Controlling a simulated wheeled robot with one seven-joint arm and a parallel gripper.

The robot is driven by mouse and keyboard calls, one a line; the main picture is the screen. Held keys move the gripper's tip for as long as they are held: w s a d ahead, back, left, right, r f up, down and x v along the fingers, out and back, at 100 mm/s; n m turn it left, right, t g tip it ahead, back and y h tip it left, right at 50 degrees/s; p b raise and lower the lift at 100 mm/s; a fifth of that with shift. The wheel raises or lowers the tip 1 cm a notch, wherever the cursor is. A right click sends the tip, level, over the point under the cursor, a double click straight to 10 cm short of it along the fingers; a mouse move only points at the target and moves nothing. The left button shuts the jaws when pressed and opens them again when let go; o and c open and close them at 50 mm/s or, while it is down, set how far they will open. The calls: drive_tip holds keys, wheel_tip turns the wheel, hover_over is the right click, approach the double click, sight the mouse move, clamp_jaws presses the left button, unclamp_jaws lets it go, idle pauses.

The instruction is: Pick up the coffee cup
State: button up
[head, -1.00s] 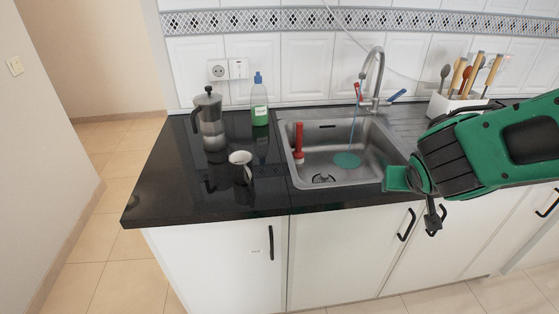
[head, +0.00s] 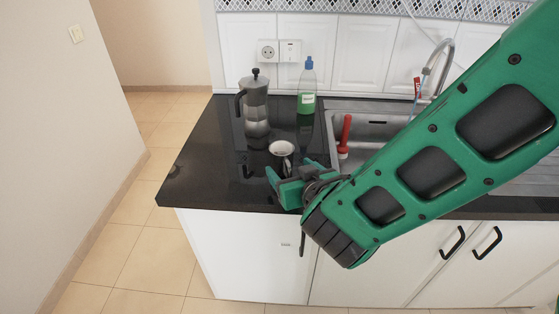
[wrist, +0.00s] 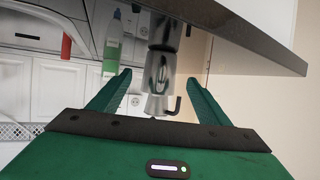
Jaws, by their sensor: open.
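The coffee cup (head: 281,149) is white with a dark interior and stands upright on the black counter. My gripper (head: 291,172) is open and empty just in front of the cup, hiding its lower part in the head view. In the wrist view, which looks upside down, the cup (wrist: 158,70) lies between the two open green fingers of my gripper (wrist: 160,77), in line with the coffee pot behind it. I cannot tell how much gap is left between the fingers and the cup.
A metal moka pot (head: 256,108) stands behind the cup to the left. A green soap bottle (head: 306,90) is near the wall. A red plunger (head: 345,132) stands in the sink, right of the cup. The black counter (head: 205,160) is bare at the left.

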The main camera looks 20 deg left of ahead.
sight(285, 166)
drive_tip(key=shift+x, duration=1)
drive_tip(key=x, duration=0.5)
drive_tip(key=shift+s, duration=0.1)
drive_tip(key=c, duration=1.3)
